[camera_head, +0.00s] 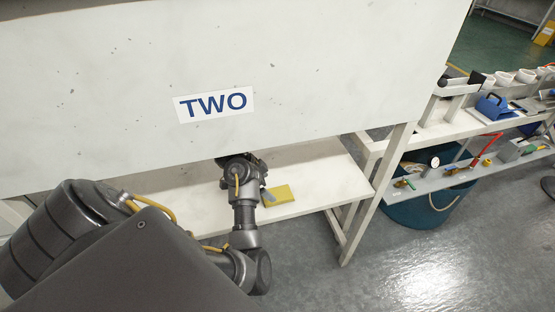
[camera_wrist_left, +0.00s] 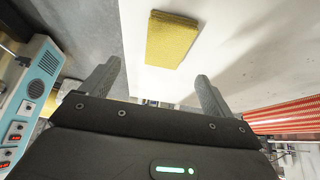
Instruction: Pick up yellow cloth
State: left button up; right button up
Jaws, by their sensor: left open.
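The yellow cloth (camera_head: 280,194) lies flat on a low white shelf (camera_head: 312,175) under the white panel marked TWO. In the left wrist view the cloth (camera_wrist_left: 171,39) shows whole, as a folded yellow rectangle lying on the white surface (camera_wrist_left: 220,60). My left gripper (camera_wrist_left: 155,85) is open and empty, and the cloth lies ahead of its two fingers, apart from them. In the head view my left gripper (camera_head: 267,197) is beside the cloth, partly hidden by its own wrist. My right gripper is not in view.
The white panel with the TWO sign (camera_head: 214,104) overhangs the shelf and my left wrist. A bench with tools (camera_head: 480,120) and a blue bin (camera_head: 425,200) stand to the right. Grey floor (camera_head: 380,270) is clear at front right.

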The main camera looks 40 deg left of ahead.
aim_at(277, 194)
pick_arm(q)
jog(key=shift+x, duration=1.35)
jog(key=x, duration=0.2)
jog(key=a+x, duration=0.1)
jog(key=x, duration=0.1)
jog(key=shift+w+d+f, duration=0.1)
jog(key=shift+w+f, duration=0.1)
jog(key=shift+f, duration=0.3)
jog(key=shift+f, duration=0.15)
jog(key=c, duration=1.1)
